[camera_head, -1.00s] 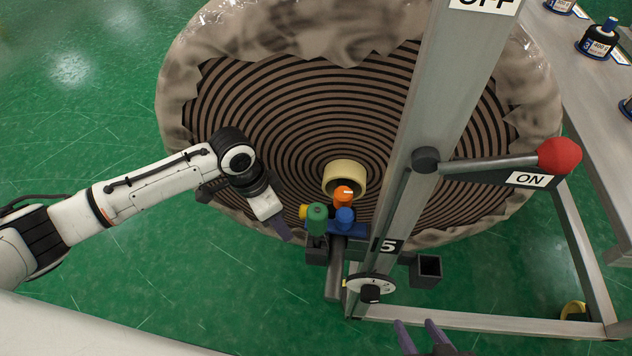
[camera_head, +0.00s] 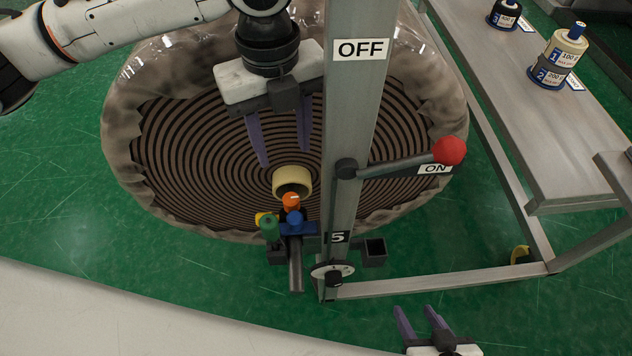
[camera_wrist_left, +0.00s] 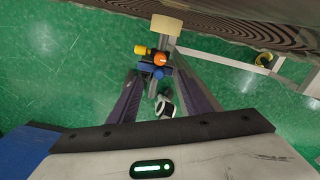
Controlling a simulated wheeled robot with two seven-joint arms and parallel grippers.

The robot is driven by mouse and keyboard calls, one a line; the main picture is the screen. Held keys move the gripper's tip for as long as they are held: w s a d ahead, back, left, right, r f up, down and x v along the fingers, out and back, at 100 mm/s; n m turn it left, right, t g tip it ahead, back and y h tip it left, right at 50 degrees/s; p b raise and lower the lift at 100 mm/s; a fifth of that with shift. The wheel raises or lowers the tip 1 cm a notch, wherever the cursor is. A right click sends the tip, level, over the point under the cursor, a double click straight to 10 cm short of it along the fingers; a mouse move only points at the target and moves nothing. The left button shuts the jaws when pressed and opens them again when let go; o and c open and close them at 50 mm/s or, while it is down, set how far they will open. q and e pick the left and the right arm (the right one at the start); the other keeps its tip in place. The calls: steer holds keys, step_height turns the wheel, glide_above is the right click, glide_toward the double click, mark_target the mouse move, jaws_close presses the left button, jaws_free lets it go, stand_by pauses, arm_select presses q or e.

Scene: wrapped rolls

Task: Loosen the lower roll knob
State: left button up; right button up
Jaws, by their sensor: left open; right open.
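The large wrapped roll (camera_head: 215,175) has a brown-and-black striped end and a cream core (camera_head: 292,181). I cannot tell which is the lower roll knob. My left gripper (camera_head: 285,158) is open and empty, pointing down above the core. My right gripper (camera_head: 414,309) is open and empty at the bottom.
A grey post (camera_head: 355,120) stands right of the knobs, with a red-tipped lever (camera_head: 450,151) at the ON label. A dial (camera_head: 333,275) and a small black box (camera_head: 374,252) sit low on it. A grey table (camera_head: 510,90) with weights is at right.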

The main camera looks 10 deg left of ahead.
mark_target(290, 197)
arm_select(q)
step_height(290, 197, down, 15)
steer(key=shift+f, duration=0.1)
stand_by(0.4)
steer(key=c, duration=1)
